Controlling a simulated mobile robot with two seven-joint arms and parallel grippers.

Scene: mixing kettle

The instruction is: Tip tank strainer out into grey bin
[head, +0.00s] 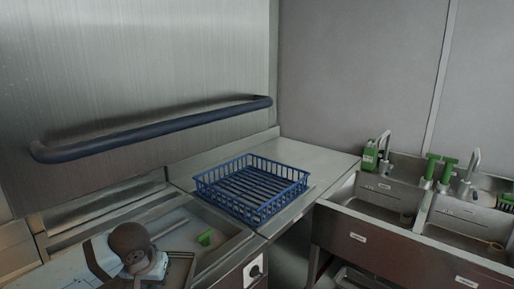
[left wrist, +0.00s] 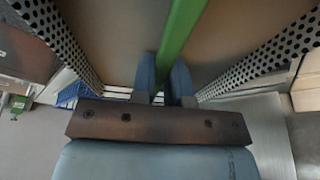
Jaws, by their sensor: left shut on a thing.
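In the left wrist view my left gripper (left wrist: 163,72) has its two blue fingers shut on a green bar (left wrist: 184,25), which looks like the handle of the tank strainer. Perforated metal walls of the strainer (left wrist: 268,62) slope away on both sides of the bar. In the head view my left arm comes in at the lower left, and its fingers are not clear there. I cannot make out a grey bin. My right gripper is not in view.
A blue wire basket (head: 252,188) stands on the steel counter (head: 310,160) right of the basin. A dark blue rail (head: 150,132) crosses the steel panel above. Sinks (head: 385,195) with taps and green items (head: 370,156) are at right. The counter behind the basket is clear.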

